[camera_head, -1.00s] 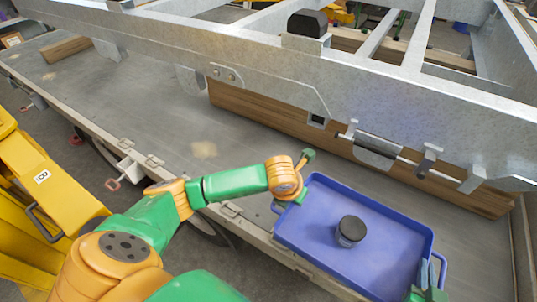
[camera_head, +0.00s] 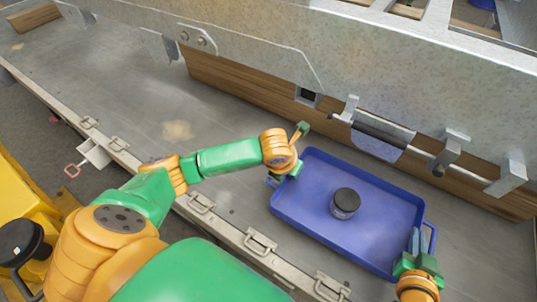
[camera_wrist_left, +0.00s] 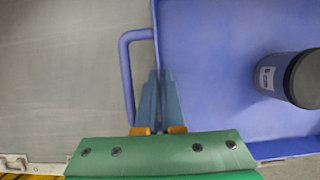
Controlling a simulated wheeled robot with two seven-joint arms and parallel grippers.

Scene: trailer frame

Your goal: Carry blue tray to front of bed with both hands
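The blue tray (camera_head: 310,218) is in front of me at the right of the head view, held over the grey trailer bed; I cannot tell how high. A dark jar with a black lid (camera_head: 345,203) stands upright in it and also shows in the left wrist view (camera_wrist_left: 290,80). My left gripper (camera_head: 287,176) is at the tray's left end. In the left wrist view its fingers (camera_wrist_left: 160,95) are close together at the tray's side wall, beside the handle (camera_wrist_left: 126,75). My right gripper (camera_head: 415,242) is shut on the tray's right wall, beside that handle (camera_head: 432,238).
The grey trailer bed (camera_head: 130,85) is clear to the left. A wooden beam (camera_head: 255,95) and a metal frame (camera_head: 430,75) run along its far side. Metal latches (camera_head: 262,242) line the near edge. Yellow equipment (camera_head: 22,200) stands at the left.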

